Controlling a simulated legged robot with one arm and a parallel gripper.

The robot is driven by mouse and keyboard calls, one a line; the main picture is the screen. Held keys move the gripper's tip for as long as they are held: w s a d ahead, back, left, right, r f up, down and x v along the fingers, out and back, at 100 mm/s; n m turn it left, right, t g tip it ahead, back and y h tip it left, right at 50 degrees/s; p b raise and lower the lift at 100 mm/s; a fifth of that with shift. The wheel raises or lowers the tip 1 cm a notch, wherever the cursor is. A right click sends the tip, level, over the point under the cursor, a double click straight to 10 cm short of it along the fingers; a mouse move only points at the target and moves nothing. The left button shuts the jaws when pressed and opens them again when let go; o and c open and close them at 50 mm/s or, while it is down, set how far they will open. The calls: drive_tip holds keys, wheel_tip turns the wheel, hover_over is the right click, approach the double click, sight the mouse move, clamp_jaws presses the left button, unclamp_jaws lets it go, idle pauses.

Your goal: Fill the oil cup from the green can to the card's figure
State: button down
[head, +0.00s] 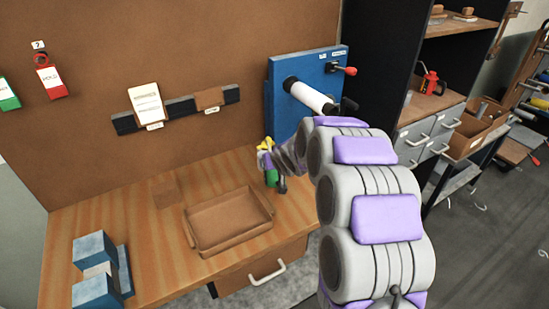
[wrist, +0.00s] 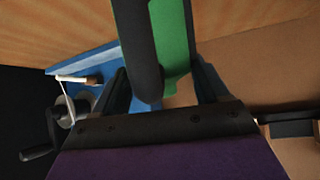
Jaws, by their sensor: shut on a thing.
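The green can (head: 271,176) is at the back right of the workbench, partly hidden by my gripper (head: 267,158). In the wrist view the green can (wrist: 178,45) and its dark handle (wrist: 138,45) are between the two fingers of my gripper (wrist: 160,88), which is shut on it. I cannot tell whether the can touches the bench. A cream card (head: 147,104) stands on the dark wall rail; its print is too small to read. I cannot make out the oil cup in either view.
A blue panel (head: 335,62) with a white roller (head: 310,95) and a red-knobbed lever stands behind my arm. An empty brown tray (head: 215,251) and a blue block fixture (head: 97,293) occupy the bench (head: 155,260). A shelf holding a red can (head: 431,84) is at right.

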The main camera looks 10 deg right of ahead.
drive_tip(key=shift+a+r+g+p, duration=0.4)
drive_tip(key=shift+a+p, duration=0.4)
drive_tip(key=shift+p, duration=0.65)
drive_tip(key=shift+w+d+r+p, duration=0.15)
drive_tip(key=shift+d+p, duration=0.45)
drive_tip(key=shift+p, duration=0.6)
drive_tip(key=shift+a+r+g+p, duration=0.15)
drive_tip(key=shift+g+p, duration=0.15)
drive_tip(key=shift+p, duration=0.25)
drive_tip(key=shift+a, duration=0.3)
drive_tip(key=shift+d, duration=0.5)
drive_tip(key=shift+p, duration=0.45)
drive_tip(key=shift+a+r+p, duration=0.2)
drive_tip(key=shift+a+p, duration=0.05)
drive_tip(key=shift+p, duration=0.7)
drive_tip(key=shift+d+r+g+p, duration=0.1)
drive_tip(key=shift+r+g+p, duration=0.4)
drive_tip(key=shift+p, duration=1.7)
